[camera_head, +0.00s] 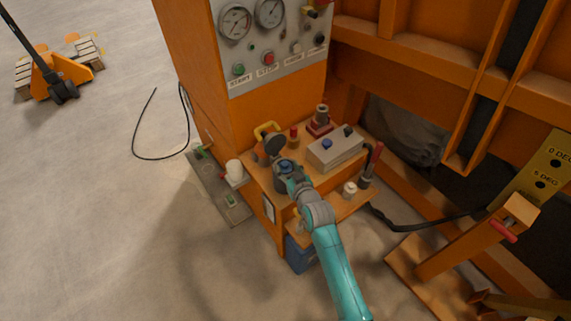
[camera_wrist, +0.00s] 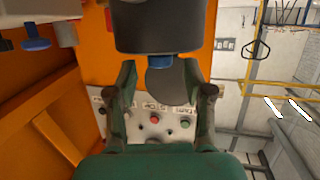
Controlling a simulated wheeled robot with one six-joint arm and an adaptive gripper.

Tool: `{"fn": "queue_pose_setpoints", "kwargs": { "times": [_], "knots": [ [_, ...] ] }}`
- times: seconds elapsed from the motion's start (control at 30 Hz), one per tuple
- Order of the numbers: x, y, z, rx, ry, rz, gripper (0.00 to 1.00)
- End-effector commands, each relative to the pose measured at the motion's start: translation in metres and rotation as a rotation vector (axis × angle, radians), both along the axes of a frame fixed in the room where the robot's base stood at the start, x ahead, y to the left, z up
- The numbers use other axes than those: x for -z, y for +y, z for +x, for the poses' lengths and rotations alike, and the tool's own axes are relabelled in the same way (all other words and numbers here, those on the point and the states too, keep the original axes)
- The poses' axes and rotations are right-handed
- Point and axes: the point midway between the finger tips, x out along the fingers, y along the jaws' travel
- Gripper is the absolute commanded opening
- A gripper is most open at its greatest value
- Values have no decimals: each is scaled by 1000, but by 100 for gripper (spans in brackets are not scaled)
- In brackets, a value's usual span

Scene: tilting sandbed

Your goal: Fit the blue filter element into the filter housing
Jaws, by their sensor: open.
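My gripper (camera_wrist: 159,75) is open, with one finger on each side, in the wrist view. That view looks upside down. A dark cylinder, seemingly the filter housing (camera_wrist: 160,25), fills its top middle. A small part of the blue filter element (camera_wrist: 160,61) shows at the housing's end, between my fingertips, with gaps to both. A dark round lid (camera_wrist: 172,84) shows behind it. In the head view, my gripper (camera_head: 290,178) is over the bench, close to the blue element (camera_head: 285,166). The dark lid (camera_head: 275,145) stands raised behind. How deep the element sits is hidden.
A grey box (camera_head: 335,148) with a blue knob stands right of the housing. A red-based fitting (camera_head: 320,122) is behind. A white cup (camera_head: 234,170) is at left, and a red-handled lever (camera_head: 371,165) at right. The control panel (camera_head: 270,50) rises behind the bench.

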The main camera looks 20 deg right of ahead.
Motion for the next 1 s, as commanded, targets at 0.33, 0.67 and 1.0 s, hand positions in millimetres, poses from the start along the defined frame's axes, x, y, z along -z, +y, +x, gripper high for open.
{"fn": "queue_pose_setpoints", "kwargs": {
  "times": [0.33, 0.67, 1.0],
  "knots": [
    [-18, -3, -63, 0, 1, 0, 52],
    [-25, -4, -84, 0, -1, 0, 52],
    [-25, -4, -84, 0, 0, 0, 52]
  ]
}}
